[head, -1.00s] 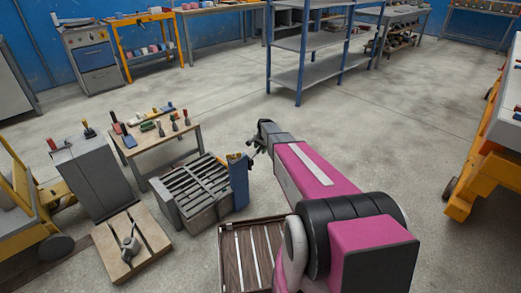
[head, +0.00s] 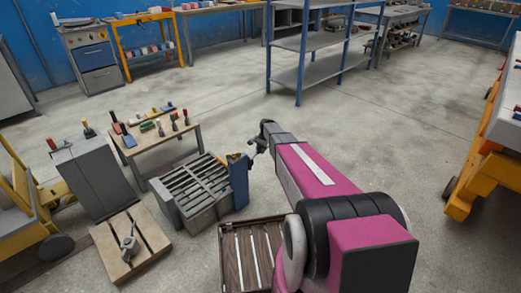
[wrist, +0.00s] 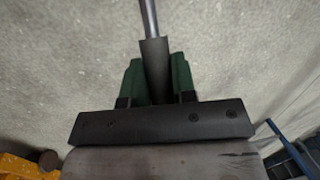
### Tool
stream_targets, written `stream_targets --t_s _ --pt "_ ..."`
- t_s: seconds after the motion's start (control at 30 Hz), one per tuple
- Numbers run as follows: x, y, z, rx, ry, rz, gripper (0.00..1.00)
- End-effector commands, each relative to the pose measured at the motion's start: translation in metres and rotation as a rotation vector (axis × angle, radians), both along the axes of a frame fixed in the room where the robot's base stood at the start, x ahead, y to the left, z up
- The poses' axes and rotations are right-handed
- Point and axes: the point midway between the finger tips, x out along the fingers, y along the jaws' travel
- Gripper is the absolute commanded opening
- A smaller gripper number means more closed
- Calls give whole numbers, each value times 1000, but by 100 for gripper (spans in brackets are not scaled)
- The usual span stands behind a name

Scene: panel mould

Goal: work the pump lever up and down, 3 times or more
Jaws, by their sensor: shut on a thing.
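The pump is a blue upright box (head: 239,187) with a yellowish top, right of the slatted grey block in the head view. My gripper (head: 259,148) is just right of the pump's top, at the end of my pink arm. In the wrist view the pump lever (wrist: 152,62) is a thin metal rod with a dark grip. My gripper's green fingers (wrist: 157,82) are shut around that grip, one on each side. The lever's joint with the pump is too small to make out in the head view.
The slatted grey block (head: 203,188) stands against the pump's left side. A small tool table (head: 158,140) and a grey cabinet (head: 93,175) stand left. Open floor lies behind and right of my arm.

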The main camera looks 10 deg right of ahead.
Motion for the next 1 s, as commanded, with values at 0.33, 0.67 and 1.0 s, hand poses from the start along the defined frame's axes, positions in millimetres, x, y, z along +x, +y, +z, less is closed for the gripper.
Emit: stream_targets --t_s 0.33,0.67,1.0 --pt "9 -9 -31 241 162 -2 0" --pt "8 -9 -64 498 333 -1 0" --pt "3 -3 -87 701 469 0 0"
